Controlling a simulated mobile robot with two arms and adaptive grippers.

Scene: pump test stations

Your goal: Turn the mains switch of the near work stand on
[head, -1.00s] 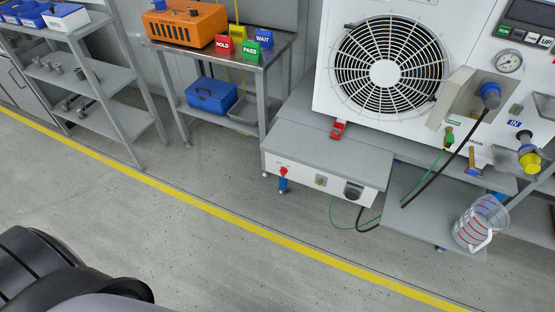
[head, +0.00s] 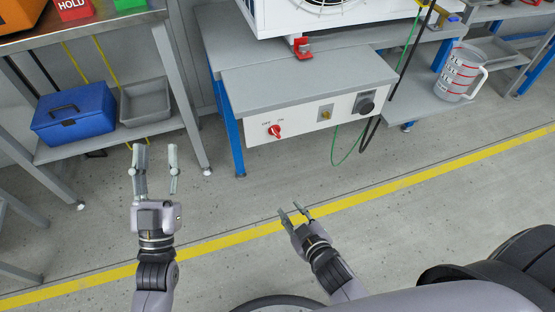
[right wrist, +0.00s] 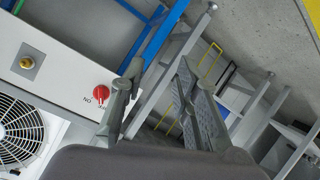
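The near work stand (head: 310,88) is a grey-topped bench with a white front panel. Its mains switch is a small red knob (head: 274,131) at the panel's left end, under OFF and ON labels. The red knob also shows in the right wrist view (right wrist: 101,92), left of the fingers; I cannot tell which label it points to. My right gripper (head: 291,210) is open and empty, apart from the panel and lower in the head view. My left gripper (head: 155,165) is open and empty, below the grey bin on the side shelf.
A brass fitting (head: 324,113) and a dark socket (head: 364,103) share the panel. Green and black cables hang at its right. A red clamp (head: 302,47) sits on top. A blue toolbox (head: 74,114) and grey bin (head: 146,102) stand left; a measuring jug (head: 460,72) stands right.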

